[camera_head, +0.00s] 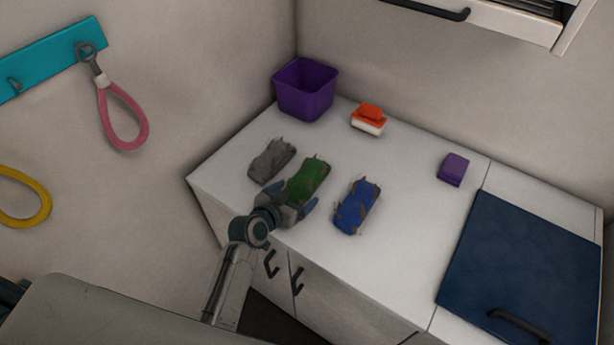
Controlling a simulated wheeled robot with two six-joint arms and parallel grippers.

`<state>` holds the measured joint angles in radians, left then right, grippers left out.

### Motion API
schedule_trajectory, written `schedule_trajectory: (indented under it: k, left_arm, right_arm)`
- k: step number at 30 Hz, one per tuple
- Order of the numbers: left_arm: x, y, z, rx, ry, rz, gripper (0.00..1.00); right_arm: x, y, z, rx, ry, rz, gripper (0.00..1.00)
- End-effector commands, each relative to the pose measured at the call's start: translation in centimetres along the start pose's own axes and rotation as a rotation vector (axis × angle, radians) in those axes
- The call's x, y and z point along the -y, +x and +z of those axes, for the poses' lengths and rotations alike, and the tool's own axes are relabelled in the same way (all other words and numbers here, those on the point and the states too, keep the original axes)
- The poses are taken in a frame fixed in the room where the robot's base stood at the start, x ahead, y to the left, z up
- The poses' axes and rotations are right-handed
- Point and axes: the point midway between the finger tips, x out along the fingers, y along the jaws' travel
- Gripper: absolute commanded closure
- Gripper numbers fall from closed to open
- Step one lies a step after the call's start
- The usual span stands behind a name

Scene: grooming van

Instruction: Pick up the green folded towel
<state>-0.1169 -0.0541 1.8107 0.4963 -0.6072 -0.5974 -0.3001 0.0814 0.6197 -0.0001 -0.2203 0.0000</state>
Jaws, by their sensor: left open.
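The green folded towel (310,178) lies on the white counter (407,193), between a grey folded towel (271,160) on its left and a blue folded towel (356,208) on its right. It has brownish patches. My left gripper (303,199) is open at the near end of the green towel, and its fingers hide that end. I cannot tell whether the fingers touch the towel. My right gripper is not in view.
A purple bin (306,90) stands in the back corner, with an orange and white item (369,119) beside it. A small purple block (453,169) sits farther right. A dark blue panel with a handle (525,265) covers the right end. Leashes hang on the left wall.

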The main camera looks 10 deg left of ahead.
Motion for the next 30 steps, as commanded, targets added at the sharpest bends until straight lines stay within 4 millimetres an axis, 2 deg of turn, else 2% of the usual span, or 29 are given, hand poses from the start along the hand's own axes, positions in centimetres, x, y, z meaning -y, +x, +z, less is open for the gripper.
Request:
schedule_trajectory:
  k: [5,12,13,23,30]
  left_arm:
    - [0.0,0.0,0.1,0.001,0.0,0.0,0.11]
    - [0.0,0.0,0.1,0.001,0.0,0.0,0.56]
    - [0.0,0.0,0.1,0.001,0.0,0.0,0.59]
    - [0.0,-0.2,-0.5,-0.001,0.0,0.001,0.59]
    - [0.0,-1.9,-4.6,-0.005,0.001,0.0,0.59]
  right_arm:
    - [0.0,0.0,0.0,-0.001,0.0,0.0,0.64]
    - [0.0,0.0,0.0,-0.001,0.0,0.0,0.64]
    - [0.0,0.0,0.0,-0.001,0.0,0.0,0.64]
    - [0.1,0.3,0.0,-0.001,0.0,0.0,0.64]
    - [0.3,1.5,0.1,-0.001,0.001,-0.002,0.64]
